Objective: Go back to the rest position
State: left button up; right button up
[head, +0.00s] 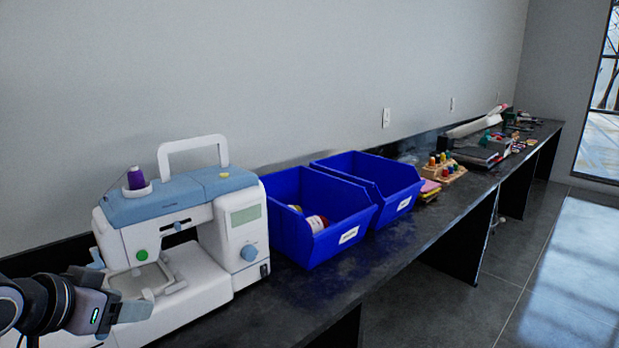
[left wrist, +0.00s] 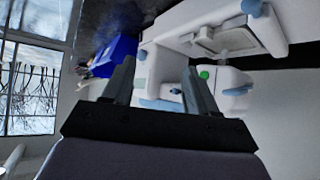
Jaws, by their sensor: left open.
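My left gripper (head: 124,306) comes in at the lower left of the head view, in front of the sewing machine (head: 240,228). In the left wrist view its two fingers (left wrist: 160,85) stand apart with nothing between them, so it is open and empty. The white and blue sewing machine (left wrist: 240,78) fills much of that view beyond the fingers. I cannot tell whether the gripper touches the machine. A purple thread spool (head: 135,178) sits on top of the machine. My right gripper is not in view.
The black bench (head: 380,262) runs along the wall to the far right. Two blue bins (head: 300,240) stand right of the machine, the nearer holding spools. Further on are a wooden rack (head: 447,172) with coloured spools and several small items. The grey floor (head: 430,315) in front is clear.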

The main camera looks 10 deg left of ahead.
pick_arm(q)
jog(key=s+d+f+g+y, duration=0.1)
jog(key=s+d+f+g, duration=0.3)
jog(key=s+f, duration=0.75)
jog(key=s+d+f+g, duration=0.2)
jog(key=s+d+f, duration=0.4)
jog(key=s+f, duration=0.5)
jog(key=w+d+f+t+h, duration=0.1)
jog(key=w+d+f+t, duration=0.1)
jog(key=w+f+t, duration=0.4)
jog(key=shift+w+d+f+t+h, duration=0.35)
jog(key=shift+w+f, duration=0.55)
jog(key=shift+f, duration=0.6)
